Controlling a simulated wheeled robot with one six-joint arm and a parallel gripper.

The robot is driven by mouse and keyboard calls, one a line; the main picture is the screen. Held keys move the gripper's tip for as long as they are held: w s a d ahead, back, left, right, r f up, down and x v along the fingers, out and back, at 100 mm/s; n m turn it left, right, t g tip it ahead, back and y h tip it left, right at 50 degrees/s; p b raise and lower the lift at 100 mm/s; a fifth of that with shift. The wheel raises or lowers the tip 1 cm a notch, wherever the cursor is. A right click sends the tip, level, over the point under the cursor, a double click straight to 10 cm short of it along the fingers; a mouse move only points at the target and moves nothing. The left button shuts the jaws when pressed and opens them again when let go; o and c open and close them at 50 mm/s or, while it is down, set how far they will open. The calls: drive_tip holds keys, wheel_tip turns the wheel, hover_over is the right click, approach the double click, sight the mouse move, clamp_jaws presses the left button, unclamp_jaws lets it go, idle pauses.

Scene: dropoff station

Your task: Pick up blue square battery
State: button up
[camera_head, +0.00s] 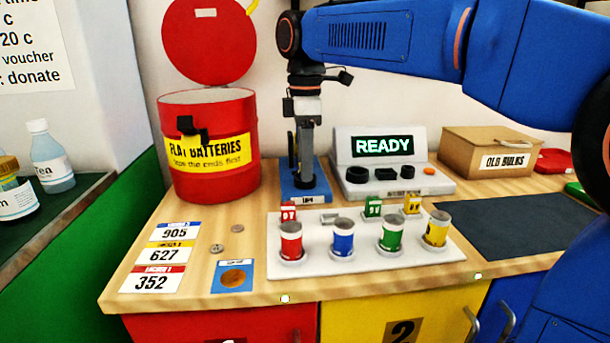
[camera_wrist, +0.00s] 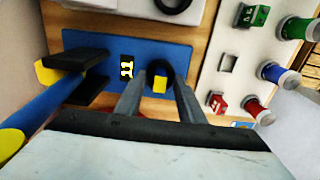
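I cannot make out a blue square battery in either view. The white tray (camera_head: 380,258) has small square batteries in its back row: a red one (camera_head: 288,211), a green one (camera_head: 373,207) and a yellow one (camera_head: 412,204). The pocket between red and green (camera_head: 329,216) looks empty; it is also an empty square opening in the wrist view (camera_wrist: 228,63). My gripper (camera_head: 307,180) points down over the blue plate (camera_head: 290,195). In the wrist view its fingers (camera_wrist: 158,95) are apart, with a dark round part bearing a yellow square (camera_wrist: 159,84) beyond them.
Red, blue, green and yellow cylinders (camera_head: 342,239) stand at the tray's front. A red battery bin (camera_head: 210,180) is left of the plate. A grey device reading READY (camera_head: 435,180) and a cardboard box (camera_head: 490,152) are right. Two coins (camera_head: 217,249) lie left of the tray.

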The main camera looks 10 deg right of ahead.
clamp_jaws()
drive_tip(key=shift+r, duration=0.15)
